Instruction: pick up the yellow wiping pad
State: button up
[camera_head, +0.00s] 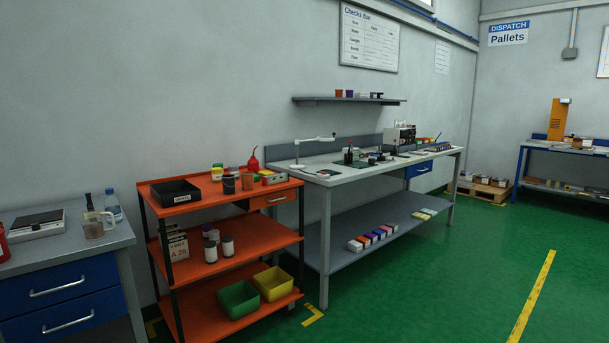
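I cannot pick out the yellow wiping pad for certain. A small yellow item (266,172) lies on the top tray of the orange cart (205,190), beside a red oil can (253,163) and a grey box; it is too small to identify. Some flat pale yellow pieces (425,213) lie on the lower shelf of the grey workbench (350,245), toward its right end. They are also too small to tell. My gripper is not in view.
A black bin (175,192) stands on the cart top; green (239,299) and yellow (273,283) bins stand on its bottom tray. A blue-drawer cabinet (65,290) is at left. The green floor (440,290) is clear in front and right.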

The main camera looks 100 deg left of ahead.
aim_at(265, 173)
jog(key=u, duration=3.05)
